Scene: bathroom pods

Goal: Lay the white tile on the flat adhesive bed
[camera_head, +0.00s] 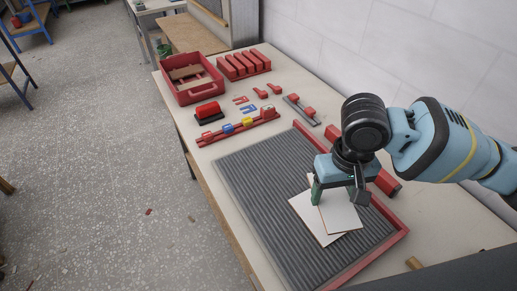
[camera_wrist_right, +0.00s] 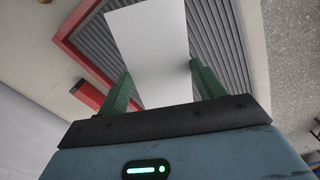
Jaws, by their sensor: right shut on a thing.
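The flat adhesive bed (camera_head: 260,185) is a grey ridged surface with a red edge along its far and right sides. My right gripper (camera_head: 338,196) is over the right part of the bed, shut on a white tile (camera_head: 341,215). In the right wrist view the tile (camera_wrist_right: 150,50) sits between the two green fingers (camera_wrist_right: 163,88), with ridges behind it. A second white tile shape (camera_head: 308,220) shows under and left of the held one, turned at an angle. I cannot tell how far the held tile is above it. My left gripper is not in view.
A red bin (camera_head: 190,92), a red slotted block (camera_head: 243,64), a red rail with coloured clips (camera_head: 238,127) and small red parts lie at the table's far end. A red bar (camera_head: 386,183) lies behind my gripper. The wall runs along the right; the bed's left part is clear.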

